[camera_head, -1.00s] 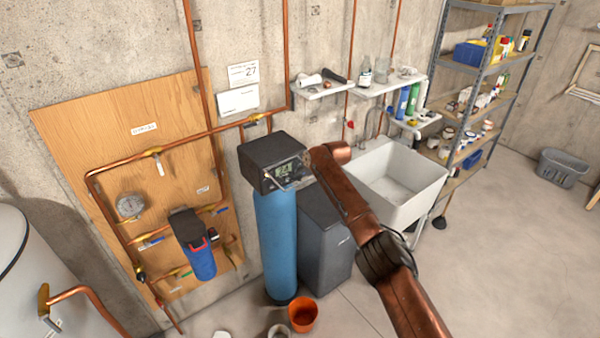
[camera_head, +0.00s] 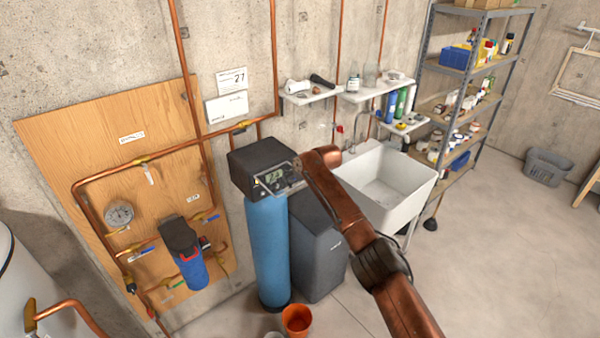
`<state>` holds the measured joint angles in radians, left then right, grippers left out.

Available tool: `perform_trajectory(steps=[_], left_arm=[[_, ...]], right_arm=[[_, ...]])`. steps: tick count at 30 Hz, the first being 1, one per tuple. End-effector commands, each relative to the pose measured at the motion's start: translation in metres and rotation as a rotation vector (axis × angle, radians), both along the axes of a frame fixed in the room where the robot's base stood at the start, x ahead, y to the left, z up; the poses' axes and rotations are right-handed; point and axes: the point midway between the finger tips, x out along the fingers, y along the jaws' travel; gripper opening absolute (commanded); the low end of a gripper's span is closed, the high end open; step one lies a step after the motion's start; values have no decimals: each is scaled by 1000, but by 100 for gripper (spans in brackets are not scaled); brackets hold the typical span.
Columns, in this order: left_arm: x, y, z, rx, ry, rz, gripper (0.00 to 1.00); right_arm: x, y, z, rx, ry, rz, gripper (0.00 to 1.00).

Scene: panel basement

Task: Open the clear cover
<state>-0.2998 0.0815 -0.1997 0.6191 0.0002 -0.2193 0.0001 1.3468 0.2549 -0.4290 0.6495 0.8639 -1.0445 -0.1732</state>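The clear cover (camera_head: 266,184) is a small see-through pane with a pale outline on the front of the black control head (camera_head: 258,158). That head sits on top of a tall blue tank (camera_head: 267,240). A small lit display shows behind the pane. The pane's lower left edge seems to stand off the head's front, but it is too small to be sure. My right arm comes in from the lower right, and its bent end is just right of the cover. My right gripper's fingertips are too small and hidden to make out. My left gripper is out of view.
A dark grey bin (camera_head: 318,250) stands right of the blue tank, and an orange bucket (camera_head: 297,320) stands at its foot. A white sink (camera_head: 405,190) and metal shelving (camera_head: 424,75) are behind. A wooden board (camera_head: 110,130) carries copper pipes at left.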

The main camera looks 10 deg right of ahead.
Motion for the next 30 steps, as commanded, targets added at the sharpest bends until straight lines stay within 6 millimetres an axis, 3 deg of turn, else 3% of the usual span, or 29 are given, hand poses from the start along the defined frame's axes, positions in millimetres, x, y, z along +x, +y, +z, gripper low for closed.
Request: perform_trajectory(steps=[21, 30], left_arm=[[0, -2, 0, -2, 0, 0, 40], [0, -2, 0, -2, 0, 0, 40]], right_arm=[[-60, -40, 69, 0, -4, -4, 36], [-68, -44, 78, -1, -3, -4, 36]])
